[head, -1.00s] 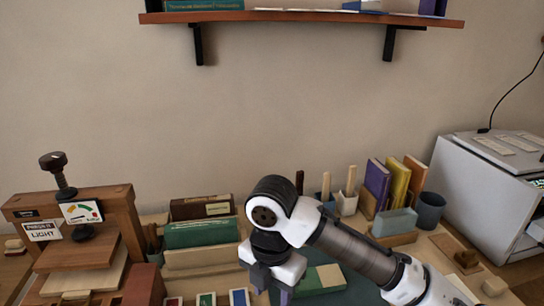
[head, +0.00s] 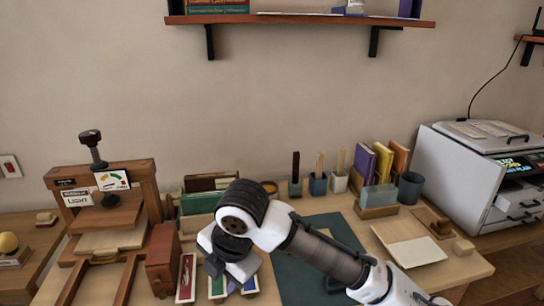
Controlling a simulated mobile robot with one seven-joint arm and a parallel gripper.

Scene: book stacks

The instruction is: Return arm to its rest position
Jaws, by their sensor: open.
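My arm (head: 328,254) reaches in from the lower right of the head view, white with a dark ribbed section. Its black-capped wrist is bent down over the middle of the workbench. The arm covers part of the dark green mat (head: 295,278).
A wooden press (head: 112,215) with a gauge stands left. Books in a rack (head: 208,202), tool cups (head: 318,184), upright coloured books (head: 382,165) and a blue-grey cup (head: 410,187) line the back. A grey machine (head: 470,180) stands right. A shelf (head: 300,19) hangs above.

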